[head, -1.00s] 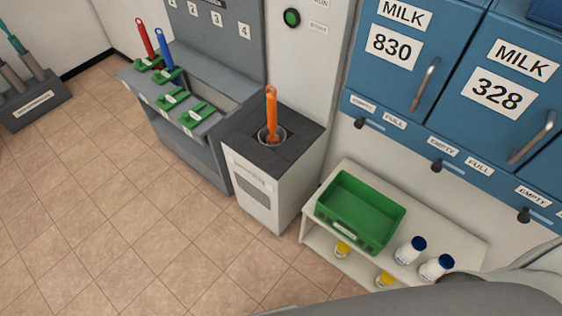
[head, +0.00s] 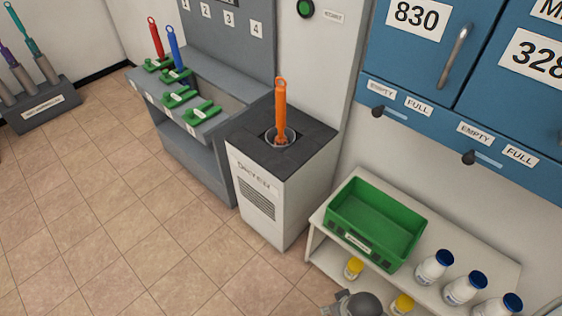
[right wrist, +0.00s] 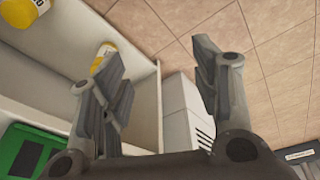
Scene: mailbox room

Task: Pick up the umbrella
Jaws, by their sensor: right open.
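An orange umbrella (head: 281,112) stands upright in the round opening on top of a white, dark-topped dryer box (head: 262,200). A red umbrella (head: 156,40) and a blue umbrella (head: 173,50) stand at the back of the grey rack. A purple umbrella (head: 15,62) and a teal umbrella (head: 32,45) stand in a dark holder at the far left. My right gripper (right wrist: 158,62) is open and empty in the right wrist view, near the white shelf and the vented side of a white box. A grey part of my arm shows at the bottom of the head view. My left gripper is out of view.
A white shelf (head: 330,222) right of the dryer carries a green bin (head: 376,222) and several white bottles (head: 434,267), with yellow-capped bottles below. Blue milk lockers (head: 425,60) hang above. The grey rack (head: 190,150) has green holders. The tiled floor (head: 110,220) is clear.

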